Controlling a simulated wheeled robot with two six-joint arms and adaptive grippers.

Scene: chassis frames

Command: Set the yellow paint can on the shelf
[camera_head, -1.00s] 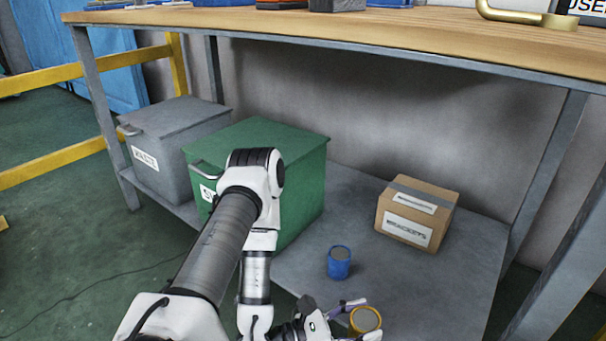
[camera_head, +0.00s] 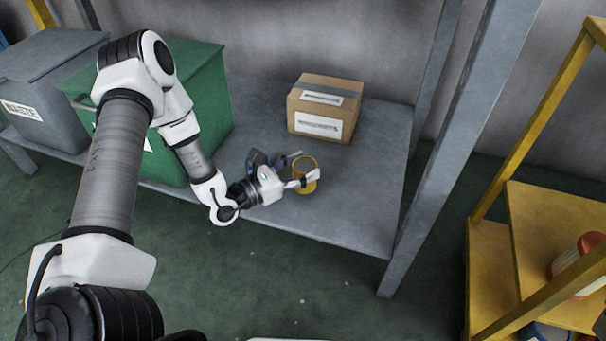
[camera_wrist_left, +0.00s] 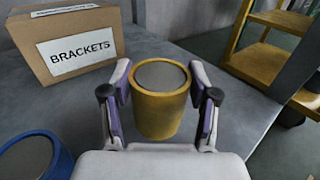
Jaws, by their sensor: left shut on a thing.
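The yellow paint can (camera_head: 311,188) is between the fingers of my left gripper (camera_head: 300,172), at the front part of the grey lower shelf (camera_head: 360,205) of the workbench. In the left wrist view, the can (camera_wrist_left: 160,112) stands upright with a grey top, and the fingers of the gripper (camera_wrist_left: 161,108) are shut on its two sides. I cannot tell whether its base touches the shelf. My right gripper is not in view.
A cardboard box marked BRACKETS (camera_head: 322,108) sits behind the can. A blue can (camera_wrist_left: 30,158) stands close at left. A green bin (camera_head: 205,110) and a grey bin (camera_head: 45,75) are farther left. A grey bench leg (camera_head: 450,150) and a yellow rack (camera_head: 555,215) stand right.

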